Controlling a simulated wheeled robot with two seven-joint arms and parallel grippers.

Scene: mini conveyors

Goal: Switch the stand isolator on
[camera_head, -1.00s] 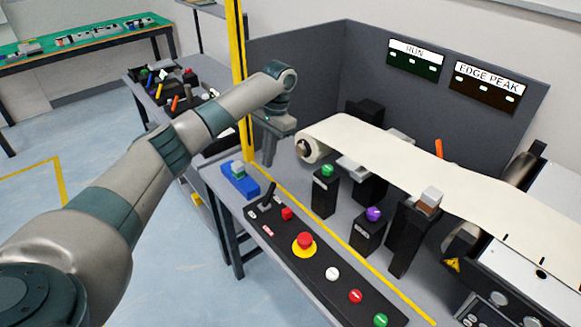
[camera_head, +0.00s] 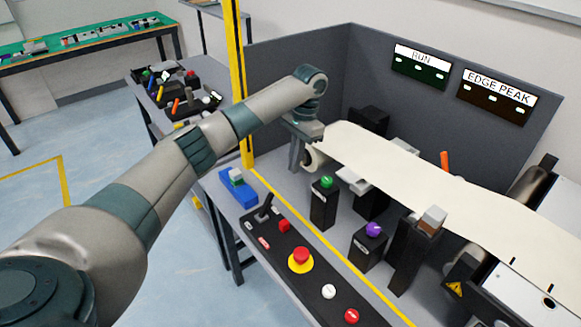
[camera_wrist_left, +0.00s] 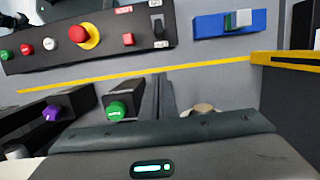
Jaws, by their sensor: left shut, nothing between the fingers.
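A black control panel (camera_head: 325,293) lies along the bench front. At its far end stands a black lever switch (camera_head: 264,208), tilted, with small labels beside it. I cannot tell for sure that it is the isolator. In the left wrist view the lever (camera_wrist_left: 157,24) is at the top, with white labels above and below it. My left gripper (camera_head: 294,168) points down behind the yellow line, near the end of the belt, apart from the lever. In the left wrist view its fingers (camera_wrist_left: 159,92) are together and empty. My right gripper is not in view.
A blue block with a green and white piece (camera_head: 237,187) sits beyond the panel. A green-topped post (camera_head: 324,204), a purple-knobbed post (camera_head: 369,247) and the cream belt (camera_head: 410,175) stand behind the yellow line. A yellow upright (camera_head: 238,90) rises at the left. A red mushroom button (camera_head: 301,255) is on the panel.

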